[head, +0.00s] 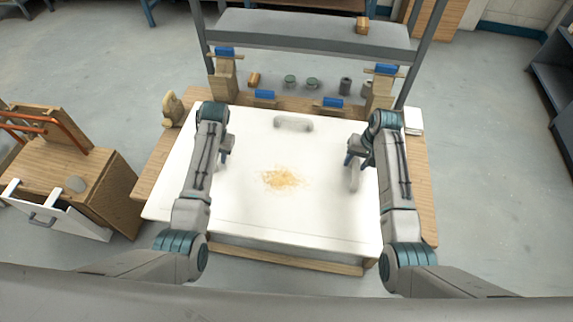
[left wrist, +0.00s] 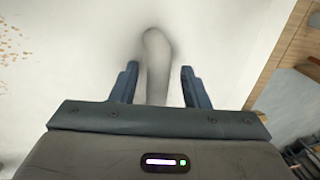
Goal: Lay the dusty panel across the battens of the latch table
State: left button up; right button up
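The white panel (head: 250,205), with a patch of tan dust (head: 283,178) near its middle, lies broad and nearly flat over the wooden table (head: 424,190). It hides any battens beneath, so I cannot tell what it rests on. A pale handle (head: 293,123) shows at its far edge and another (head: 354,180) at its right side. My left gripper (head: 224,156) is over the panel's left part; in the left wrist view its open fingers (left wrist: 160,85) stand either side of a pale handle (left wrist: 156,55), with gaps. My right gripper (head: 358,160) appears open above the right handle.
A grey shelf (head: 310,30) on posts stands behind the table, with blue-topped wooden blocks (head: 333,102) and small fittings below. A wooden cabinet (head: 75,175) with copper pipe stands at left. A white block (head: 413,120) sits at the table's right.

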pick_arm(q)
jog(key=shift+r, duration=0.1)
pick_arm(e)
jog(key=shift+r, duration=0.15)
pick_arm(q)
notch_tip(320, 180, up, 12)
jog(key=d, duration=0.2)
jog(key=shift+s+d, duration=0.2)
pick_arm(e)
notch_tip(320, 180, up, 12)
jog(key=d, duration=0.2)
jog(key=shift+s+f, duration=0.15)
jog(key=shift+f, duration=0.05)
pick_arm(q)
jog(key=shift+f, duration=0.2)
pick_arm(e)
jog(key=shift+d, duration=0.1)
